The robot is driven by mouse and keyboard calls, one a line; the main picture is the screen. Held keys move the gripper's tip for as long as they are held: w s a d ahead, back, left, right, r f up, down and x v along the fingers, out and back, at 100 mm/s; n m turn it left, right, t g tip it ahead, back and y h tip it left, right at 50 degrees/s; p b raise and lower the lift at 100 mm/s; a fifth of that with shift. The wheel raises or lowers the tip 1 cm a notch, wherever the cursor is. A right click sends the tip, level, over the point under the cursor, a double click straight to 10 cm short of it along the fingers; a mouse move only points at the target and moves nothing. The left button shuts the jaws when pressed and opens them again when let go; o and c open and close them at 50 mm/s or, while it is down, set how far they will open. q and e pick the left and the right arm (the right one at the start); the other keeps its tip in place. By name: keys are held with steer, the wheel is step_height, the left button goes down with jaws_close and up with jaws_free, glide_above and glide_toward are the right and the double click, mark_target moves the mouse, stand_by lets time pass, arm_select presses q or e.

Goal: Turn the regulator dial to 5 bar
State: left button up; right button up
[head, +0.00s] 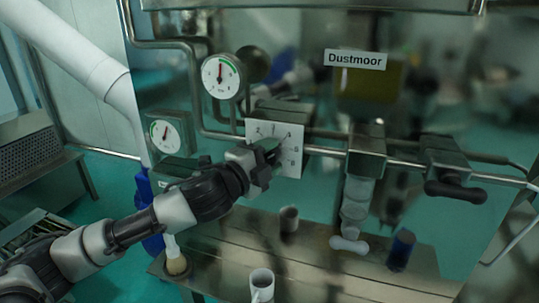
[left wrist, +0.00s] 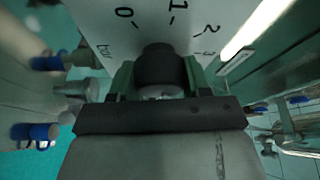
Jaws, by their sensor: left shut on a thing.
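The regulator dial has a white scale plate (head: 291,160) on the steel panel. The plate also shows in the left wrist view (left wrist: 215,22), with 0, 1, 2, 3 and "bar" readable. My left gripper (head: 264,157) is at the plate and covers part of it in the head view. In the left wrist view my left gripper (left wrist: 160,78) has its fingers on both sides of the dark round knob (left wrist: 160,62) and is shut on it. I cannot make out the knob's pointer, so its setting is unclear. My right gripper is not in view.
A round gauge (head: 220,77) is above left of the plate, its needle pointing up. A second gauge (head: 165,137) is lower left. A black lever (head: 456,190) is at right, under the pipes.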

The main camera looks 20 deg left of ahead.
arm_select(q)
steer(key=m+g, duration=0.1)
steer(key=m, duration=0.1)
steer(key=m+g+y, duration=0.1)
steer(key=m, duration=0.2)
steer(key=shift+f, duration=0.15)
stand_by(0.4)
steer(key=o, duration=0.9)
steer(key=b+v, duration=0.4)
steer(key=v, duration=0.7)
